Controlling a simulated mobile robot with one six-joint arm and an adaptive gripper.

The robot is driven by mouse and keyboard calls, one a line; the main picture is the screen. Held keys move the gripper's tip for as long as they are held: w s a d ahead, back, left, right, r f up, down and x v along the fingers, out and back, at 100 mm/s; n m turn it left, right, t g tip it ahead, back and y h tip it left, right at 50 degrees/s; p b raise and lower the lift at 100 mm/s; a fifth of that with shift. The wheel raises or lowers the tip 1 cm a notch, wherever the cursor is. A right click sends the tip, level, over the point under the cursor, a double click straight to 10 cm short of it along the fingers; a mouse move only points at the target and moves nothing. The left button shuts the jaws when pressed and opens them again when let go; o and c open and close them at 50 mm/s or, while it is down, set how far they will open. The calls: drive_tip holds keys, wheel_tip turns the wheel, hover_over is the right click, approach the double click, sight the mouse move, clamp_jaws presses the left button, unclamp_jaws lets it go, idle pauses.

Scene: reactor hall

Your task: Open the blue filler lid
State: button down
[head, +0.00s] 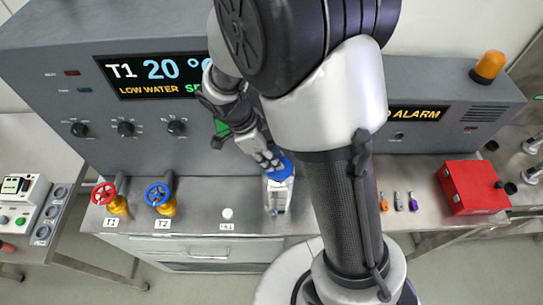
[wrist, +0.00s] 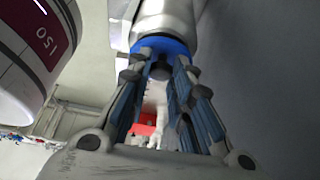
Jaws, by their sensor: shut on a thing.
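The blue filler lid (head: 284,170) shows at the top of a small white filler body (head: 279,195) on the grey counter, just left of my arm. My gripper (head: 270,160) reaches down to it from the upper left, its fingers against the lid. In the wrist view, the two fingers of my gripper (wrist: 160,68) close on the blue lid (wrist: 174,46), with a pale cylindrical part behind it. Fingers hide part of the lid, and I cannot tell how far it is tilted.
Red (head: 105,193) and blue (head: 158,195) valve wheels stand on the counter to the left. A grey console (head: 60,100) with displays rises behind. A red box (head: 472,187) sits to the right, past several small coloured items. My arm covers the middle.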

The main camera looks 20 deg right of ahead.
drive_tip(key=shift+s+d+r+t+y, duration=0.25)
drive_tip(key=shift+d+r+y, duration=0.35)
drive_tip(key=shift+y, duration=0.5)
drive_tip(key=shift+d+r+t+y, duration=0.15)
drive_tip(key=shift+d+t+y, duration=0.1)
drive_tip(key=shift+y, duration=0.25)
drive_tip(key=c, duration=1.4)
unclamp_jaws()
drive_tip(key=r, duration=0.4)
drive_tip(key=a+r, duration=0.1)
drive_tip(key=r, duration=0.7)
drive_tip(key=shift+w+a, duration=0.2)
drive_tip(key=shift+c, duration=0.2)
